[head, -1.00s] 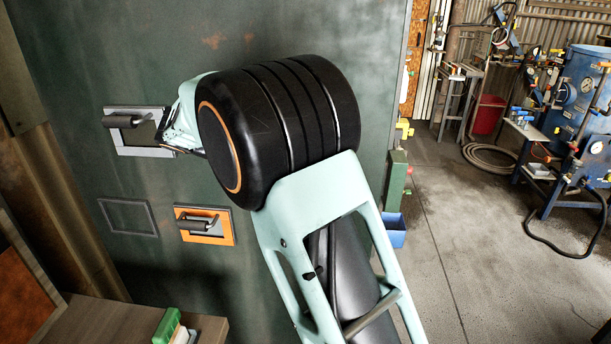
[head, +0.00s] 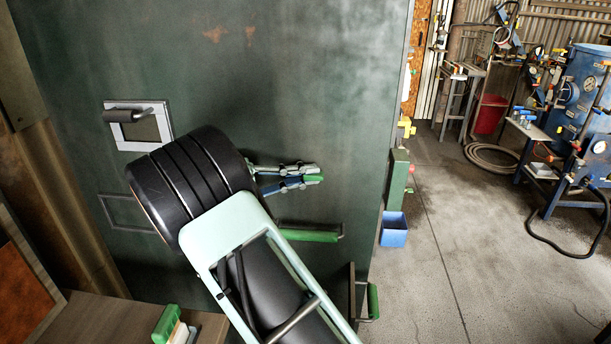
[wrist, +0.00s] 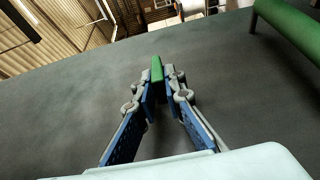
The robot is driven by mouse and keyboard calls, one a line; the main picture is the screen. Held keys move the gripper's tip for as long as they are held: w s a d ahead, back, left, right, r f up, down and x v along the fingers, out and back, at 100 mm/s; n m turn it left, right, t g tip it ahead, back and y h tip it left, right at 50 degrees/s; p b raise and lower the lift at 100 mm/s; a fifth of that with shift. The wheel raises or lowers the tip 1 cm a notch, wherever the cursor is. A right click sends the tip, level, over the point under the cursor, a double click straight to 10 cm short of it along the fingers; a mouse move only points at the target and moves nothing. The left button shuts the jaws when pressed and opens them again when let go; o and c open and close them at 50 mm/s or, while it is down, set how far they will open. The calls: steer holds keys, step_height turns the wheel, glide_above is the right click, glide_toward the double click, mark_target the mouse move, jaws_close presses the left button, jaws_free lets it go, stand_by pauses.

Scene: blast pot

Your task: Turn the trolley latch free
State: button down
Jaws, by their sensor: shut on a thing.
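My gripper (head: 306,178) is in front of the dark green panel (head: 320,90), to the right of my black wrist joint. Its blue and grey fingers are closed on a small green piece (head: 314,179). In the wrist view my gripper (wrist: 158,80) has this green piece (wrist: 157,68) upright between its fingertips. The piece may be the trolley latch; I cannot tell how it is mounted. A longer green bar handle (head: 310,235) sits below my gripper, and a green bar (wrist: 290,28) shows at the top right of the wrist view.
A framed grey handle (head: 124,115) is on the panel at the left. Another green handle (head: 373,301) stands at the panel's lower right. A blue bin (head: 393,230) is on the floor beside it. Open floor (head: 450,260) lies to the right.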

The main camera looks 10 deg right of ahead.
stand_by(0.4)
steer(key=c, duration=2)
jaws_free()
steer(key=a, duration=0.8)
steer(key=s+a, duration=0.1)
steer(key=a, duration=0.3)
steer(key=shift+f, duration=0.1)
